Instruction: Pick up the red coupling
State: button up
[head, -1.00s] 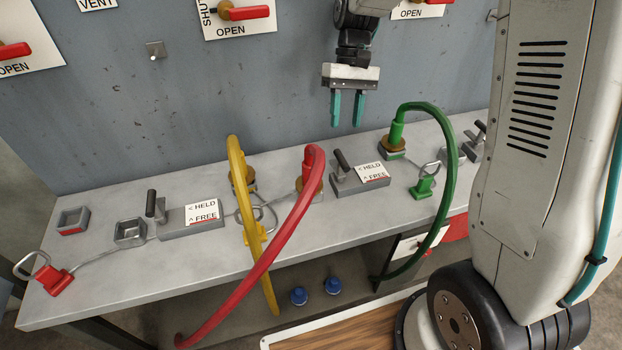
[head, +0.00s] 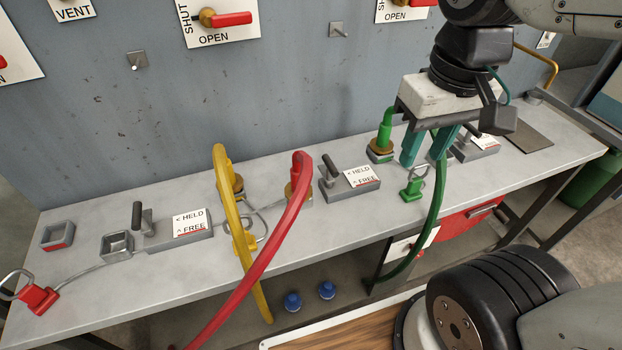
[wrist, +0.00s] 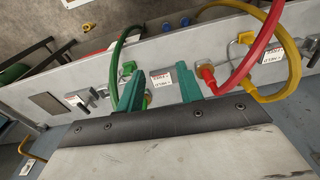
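A red block with a metal loop handle (head: 38,298) lies at the bench's far left end in the head view, on a thin grey tether; it looks like the red coupling. It does not show in the wrist view. A red hose (head: 262,250) also has a red end at a brass fitting mid-bench, seen in the wrist view (wrist: 240,68). My gripper (head: 422,158) is open with teal fingers, far to the right of the red block, over the bench by the green hose. In the wrist view (wrist: 160,82) nothing shows held between its fingers.
A yellow hose (head: 225,185) and a green hose (head: 438,205) arch up from the bench (head: 330,222). A green block with a loop (head: 412,188) sits below my gripper. Levers with HELD/FREE labels (head: 192,222) stand on the bench. A square metal socket (head: 117,244) stands near the red block.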

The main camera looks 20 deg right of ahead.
aim_at(294, 170)
jog(key=z, duration=0.9)
jog(key=k, duration=1.05)
jog(key=z, duration=0.05)
jog(key=i, duration=0.5)
jog(key=z, duration=0.05)
